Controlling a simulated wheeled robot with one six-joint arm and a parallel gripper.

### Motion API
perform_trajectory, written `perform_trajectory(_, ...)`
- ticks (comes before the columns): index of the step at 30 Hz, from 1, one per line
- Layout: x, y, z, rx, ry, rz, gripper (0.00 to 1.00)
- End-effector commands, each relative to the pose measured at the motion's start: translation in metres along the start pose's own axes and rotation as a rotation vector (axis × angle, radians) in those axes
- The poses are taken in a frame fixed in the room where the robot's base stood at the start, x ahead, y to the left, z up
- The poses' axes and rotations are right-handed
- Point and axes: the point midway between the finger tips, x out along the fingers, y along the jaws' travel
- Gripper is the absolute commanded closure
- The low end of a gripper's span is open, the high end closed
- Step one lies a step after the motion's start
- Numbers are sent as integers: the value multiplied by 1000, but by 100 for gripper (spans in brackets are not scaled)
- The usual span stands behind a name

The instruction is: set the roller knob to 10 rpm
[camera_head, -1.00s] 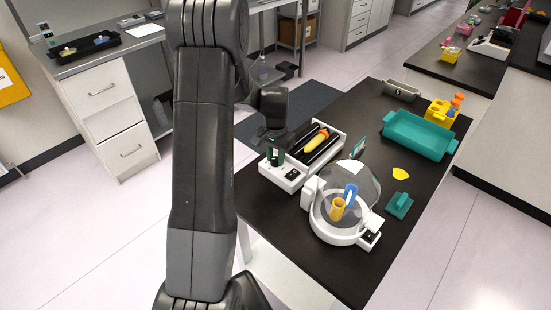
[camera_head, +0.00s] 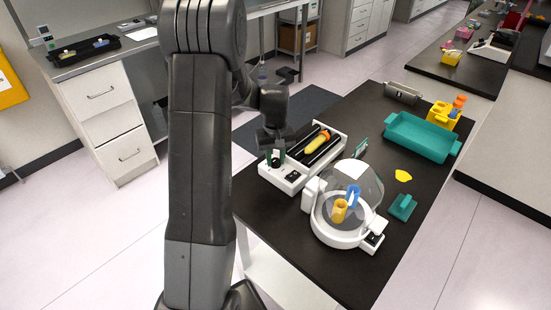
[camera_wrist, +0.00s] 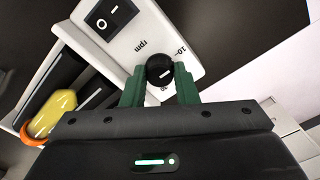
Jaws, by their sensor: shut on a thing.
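The roller (camera_head: 290,178) is a white unit near the left edge of the dark table, with black rollers carrying a yellow bottle with an orange cap (camera_head: 316,143). Its black roller knob (camera_wrist: 159,68) sits on the white end panel (camera_wrist: 148,38), which shows "rpm" and "10" printed near the knob. A small white mark shows on the knob; its exact setting is too small to read. My gripper (camera_head: 275,157) is over this panel. In the wrist view my gripper's green fingers (camera_wrist: 159,85) stand on both sides of the knob, shut on it.
A black rocker switch (camera_wrist: 113,14) is on the same panel. A white centrifuge-like device (camera_head: 341,234) with a clear dome stands close by at the right. A teal tray (camera_head: 420,152) and a teal block (camera_head: 403,206) are farther right. The table's front edge is close.

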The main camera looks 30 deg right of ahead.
Motion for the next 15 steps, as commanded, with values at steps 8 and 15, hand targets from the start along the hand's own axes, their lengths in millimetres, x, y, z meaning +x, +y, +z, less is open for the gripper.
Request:
perform_trajectory(8, -1, 0, -1, -39, 3, 1, 96)
perform_trajectory(15, -1, 0, -1, -41, 3, 1, 96)
